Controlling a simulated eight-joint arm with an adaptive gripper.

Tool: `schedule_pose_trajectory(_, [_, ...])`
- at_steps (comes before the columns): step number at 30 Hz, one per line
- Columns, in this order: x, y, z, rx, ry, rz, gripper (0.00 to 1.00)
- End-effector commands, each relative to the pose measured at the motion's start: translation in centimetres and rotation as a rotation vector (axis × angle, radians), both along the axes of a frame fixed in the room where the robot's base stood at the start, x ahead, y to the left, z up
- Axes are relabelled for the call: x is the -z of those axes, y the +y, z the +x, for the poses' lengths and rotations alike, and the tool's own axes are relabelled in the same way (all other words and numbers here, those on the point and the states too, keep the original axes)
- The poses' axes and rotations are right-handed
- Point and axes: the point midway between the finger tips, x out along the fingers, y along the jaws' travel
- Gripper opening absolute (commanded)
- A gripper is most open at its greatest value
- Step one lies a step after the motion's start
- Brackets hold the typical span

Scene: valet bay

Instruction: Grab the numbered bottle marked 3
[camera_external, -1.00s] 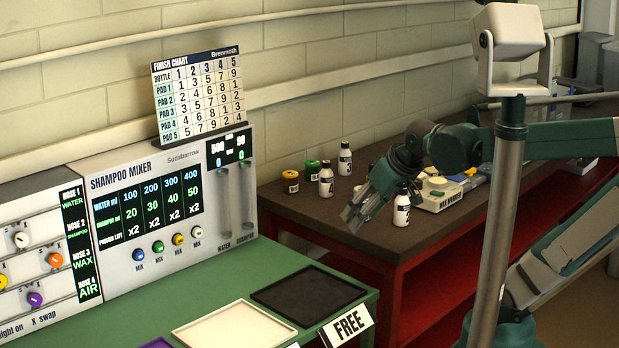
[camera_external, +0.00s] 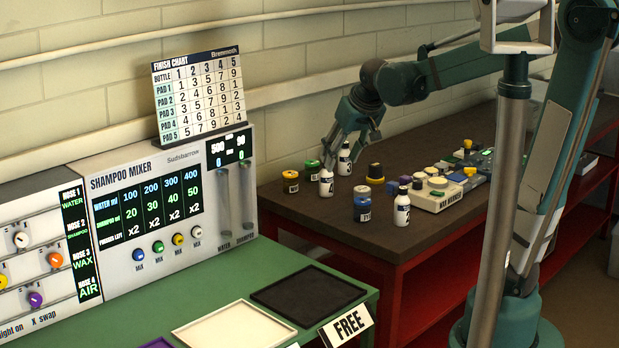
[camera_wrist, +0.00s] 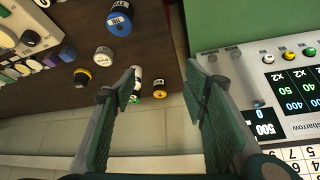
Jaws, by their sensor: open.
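Three white bottles with dark caps stand on the brown bench: one at the front (camera_external: 401,210), one at the left (camera_external: 326,184) and one behind it (camera_external: 345,161). Their numbers are too small to read surely, so I cannot tell which is marked 3. My gripper (camera_external: 339,156) is open and points down over the two rear bottles, its fingers close to both. In the wrist view, my gripper (camera_wrist: 163,82) has nothing between its fingertips that I can see held. A white bottle (camera_wrist: 138,72) shows beside the left finger, partly hidden by it.
Yellow-capped (camera_external: 290,182) and green-capped (camera_external: 312,170) jars stand close left of the bottles. The shampoo mixer (camera_external: 150,215) stands left of the bench.

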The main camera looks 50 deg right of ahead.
Motion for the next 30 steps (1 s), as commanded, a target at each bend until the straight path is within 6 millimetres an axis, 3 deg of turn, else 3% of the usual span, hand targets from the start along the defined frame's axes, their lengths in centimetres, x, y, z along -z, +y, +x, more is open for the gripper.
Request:
schedule_pose_trajectory(15, [-1.6,-6.7,8.6,0.133,0.034,0.015,0.45])
schedule_pose_trajectory(30, [-0.4,-14.1,15.9,0.264,0.064,0.029,0.45])
